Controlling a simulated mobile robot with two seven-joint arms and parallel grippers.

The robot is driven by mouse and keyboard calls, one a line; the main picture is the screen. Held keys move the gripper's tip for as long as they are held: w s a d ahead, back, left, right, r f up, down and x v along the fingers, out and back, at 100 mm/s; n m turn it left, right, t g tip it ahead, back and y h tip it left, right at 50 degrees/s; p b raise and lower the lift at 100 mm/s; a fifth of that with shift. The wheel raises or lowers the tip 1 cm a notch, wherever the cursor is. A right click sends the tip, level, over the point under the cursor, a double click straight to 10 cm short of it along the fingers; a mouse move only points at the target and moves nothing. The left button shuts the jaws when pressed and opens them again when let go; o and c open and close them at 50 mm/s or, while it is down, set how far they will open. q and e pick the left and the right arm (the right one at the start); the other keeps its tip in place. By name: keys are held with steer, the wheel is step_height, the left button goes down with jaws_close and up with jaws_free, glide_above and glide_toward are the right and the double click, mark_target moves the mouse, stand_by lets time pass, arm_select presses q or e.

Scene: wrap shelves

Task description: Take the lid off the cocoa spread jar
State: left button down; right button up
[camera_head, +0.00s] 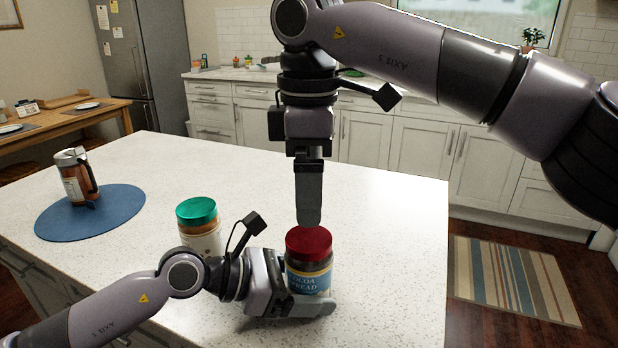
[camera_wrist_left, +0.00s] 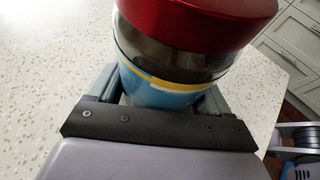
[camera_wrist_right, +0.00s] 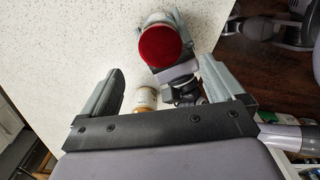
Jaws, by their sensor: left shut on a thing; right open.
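The cocoa spread jar (camera_head: 309,277) stands upright on the white island counter, with a blue label. Its red lid (camera_head: 309,242) is on top, and it also shows in the left wrist view (camera_wrist_left: 200,22) and from above in the right wrist view (camera_wrist_right: 161,55). My left gripper (camera_head: 305,300) is shut around the lower body of the jar, from the left side. My right gripper (camera_head: 309,220) points straight down just above the red lid. In the right wrist view its two fingers (camera_wrist_right: 168,85) are apart with nothing between them touching; the lid lies beyond the fingertips.
A jar with a green lid (camera_head: 199,228) stands left of the cocoa jar, close behind my left arm. The counter (camera_head: 400,230) is clear to the right.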

mark_target(309, 237)
step_height(309, 237, down, 7)
steer(key=shift+f, duration=0.1)
stand_by(0.3)
